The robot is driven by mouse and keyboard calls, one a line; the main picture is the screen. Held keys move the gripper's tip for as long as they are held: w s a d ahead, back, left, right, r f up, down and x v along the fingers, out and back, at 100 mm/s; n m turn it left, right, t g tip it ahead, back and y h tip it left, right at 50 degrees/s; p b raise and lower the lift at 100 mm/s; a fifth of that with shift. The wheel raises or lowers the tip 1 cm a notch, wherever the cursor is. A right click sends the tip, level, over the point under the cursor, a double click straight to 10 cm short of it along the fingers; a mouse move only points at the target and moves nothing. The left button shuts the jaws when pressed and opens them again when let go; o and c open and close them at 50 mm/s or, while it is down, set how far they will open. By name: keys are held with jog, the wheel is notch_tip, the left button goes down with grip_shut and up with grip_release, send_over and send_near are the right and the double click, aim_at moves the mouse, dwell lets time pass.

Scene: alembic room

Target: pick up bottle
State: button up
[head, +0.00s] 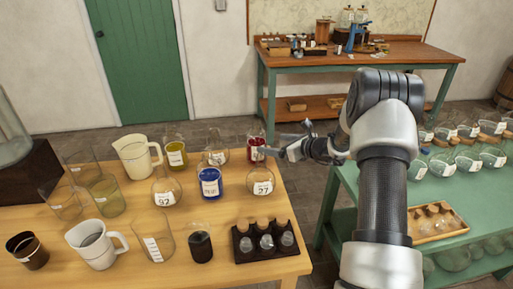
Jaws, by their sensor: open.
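Several small clear bottles with cork tops stand in a dark rack (265,256) at the front right of the wooden table; one bottle (266,243) is in its middle. Round corked bottles (467,163) with white labels lie in rows on the green table at the right. I cannot tell which bottle is meant. My gripper (283,147) is open, above the right edge of the wooden table. It is close to a container of red liquid (255,148), and nothing shows between its fingers.
The wooden table (110,268) also holds a cream jug (134,158), a white jug (95,246), a blue-filled vessel (210,183) and several clear glasses. A small wooden tray (437,222) lies on the green table (370,188). A gap of floor separates the two tables. A workbench (400,50) stands behind.

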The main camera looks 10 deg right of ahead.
aim_at(264, 141)
jog(key=shift+x, duration=1.05)
jog(key=shift+a+x, duration=0.15)
jog(key=shift+x, duration=1.25)
jog(key=shift+a+x, duration=0.15)
jog(key=shift+x, duration=1.2)
jog(key=shift+s+r, duration=0.1)
jog(key=shift+r, duration=0.05)
jog(key=c, duration=1.8)
jog(key=shift+r, duration=0.2)
